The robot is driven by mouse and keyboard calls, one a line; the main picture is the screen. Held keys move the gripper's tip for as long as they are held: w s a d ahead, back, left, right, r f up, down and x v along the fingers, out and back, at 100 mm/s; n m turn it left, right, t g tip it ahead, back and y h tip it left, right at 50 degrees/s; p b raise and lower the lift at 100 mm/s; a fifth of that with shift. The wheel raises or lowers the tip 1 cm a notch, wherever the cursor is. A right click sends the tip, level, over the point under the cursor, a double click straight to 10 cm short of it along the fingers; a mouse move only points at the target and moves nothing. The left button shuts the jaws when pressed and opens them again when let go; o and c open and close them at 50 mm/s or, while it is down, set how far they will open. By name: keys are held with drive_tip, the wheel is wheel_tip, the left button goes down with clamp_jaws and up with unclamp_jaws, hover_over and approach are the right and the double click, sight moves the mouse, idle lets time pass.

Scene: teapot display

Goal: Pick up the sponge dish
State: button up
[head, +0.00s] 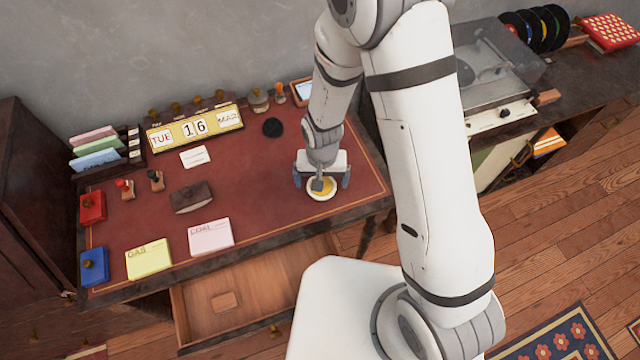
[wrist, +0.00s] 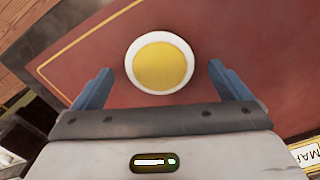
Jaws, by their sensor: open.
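The sponge dish is a small round white dish with a yellow sponge in it. It sits on the red desk top near the front right edge, and the head view shows its rim (head: 321,196) just below my gripper (head: 321,180). In the wrist view the dish (wrist: 160,63) lies ahead of and between the two blue-grey fingers of my gripper (wrist: 160,85). The fingers are wide apart, with a gap on each side of the dish. I cannot tell the exact height of the fingertips above the desk.
The desk top (head: 255,210) is clear around the dish. A dark round object (head: 273,127) and a flip calendar (head: 195,128) stand behind. A pink card (head: 211,236) and a yellow card (head: 149,259) lie to the left. An open drawer (head: 240,290) juts out in front.

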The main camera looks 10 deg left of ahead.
drive_tip(key=shift+f, duration=0.9)
drive_tip(key=shift+c, duration=0.5)
drive_tip(key=c, duration=1.1)
